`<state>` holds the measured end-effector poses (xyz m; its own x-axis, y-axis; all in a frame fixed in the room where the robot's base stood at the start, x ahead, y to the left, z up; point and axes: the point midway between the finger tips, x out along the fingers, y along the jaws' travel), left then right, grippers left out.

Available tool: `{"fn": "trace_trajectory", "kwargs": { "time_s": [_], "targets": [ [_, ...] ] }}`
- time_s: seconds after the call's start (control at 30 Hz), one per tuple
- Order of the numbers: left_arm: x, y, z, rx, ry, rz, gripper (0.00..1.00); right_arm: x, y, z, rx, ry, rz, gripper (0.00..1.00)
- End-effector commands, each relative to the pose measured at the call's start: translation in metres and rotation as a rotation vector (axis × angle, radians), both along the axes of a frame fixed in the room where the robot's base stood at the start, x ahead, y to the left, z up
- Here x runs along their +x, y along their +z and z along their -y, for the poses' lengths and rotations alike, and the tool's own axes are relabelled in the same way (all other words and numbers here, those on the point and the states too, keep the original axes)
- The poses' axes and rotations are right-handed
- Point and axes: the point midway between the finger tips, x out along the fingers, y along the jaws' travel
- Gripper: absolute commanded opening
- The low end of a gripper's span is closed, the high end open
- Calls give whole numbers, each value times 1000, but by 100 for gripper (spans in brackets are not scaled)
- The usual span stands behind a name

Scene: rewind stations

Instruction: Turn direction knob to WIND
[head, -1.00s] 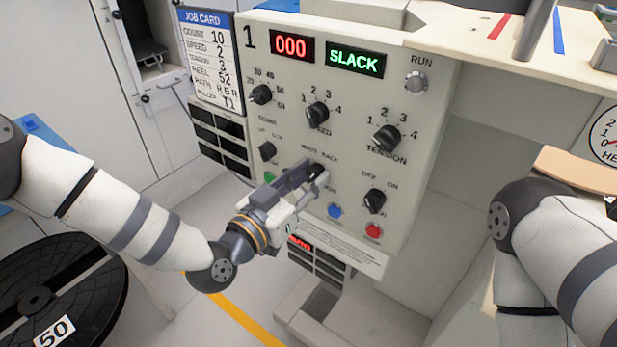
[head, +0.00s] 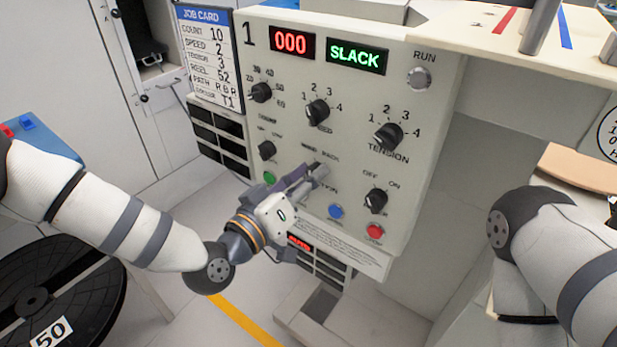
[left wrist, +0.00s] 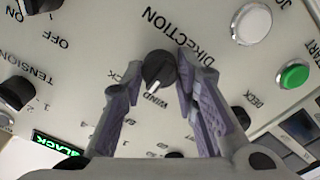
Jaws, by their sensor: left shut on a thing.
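The direction knob (left wrist: 158,66) is small, round and black with a white pointer line. In the left wrist view it sits between my left gripper's two fingers, and its pointer faces the WIND label (left wrist: 155,101). My left gripper (head: 317,174) is shut on this knob. My right gripper is out of view; only part of the right arm shows.
Around it on the panel (head: 437,110) are the tension knob (head: 388,136), an OFF/ON knob (head: 376,200), a blue button (head: 336,211), a red button (head: 375,232) and a green button (head: 270,178). Displays read 000 (head: 291,42) and SLACK (head: 357,56).

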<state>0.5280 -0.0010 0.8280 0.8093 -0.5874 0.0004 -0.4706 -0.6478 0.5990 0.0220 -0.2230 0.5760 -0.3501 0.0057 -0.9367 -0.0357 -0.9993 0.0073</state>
Motion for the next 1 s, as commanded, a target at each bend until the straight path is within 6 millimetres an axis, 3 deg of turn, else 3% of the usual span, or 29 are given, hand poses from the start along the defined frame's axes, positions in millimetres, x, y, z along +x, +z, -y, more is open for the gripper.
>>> {"fn": "trace_trajectory", "kwargs": {
  "time_s": [0.5, 1.0],
  "targets": [
    [0, -3, 0, -309, 0, -228, 0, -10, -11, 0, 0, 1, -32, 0],
    [0, -2, 0, -400, -1, -293, 0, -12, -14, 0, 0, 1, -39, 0]
  ]
}}
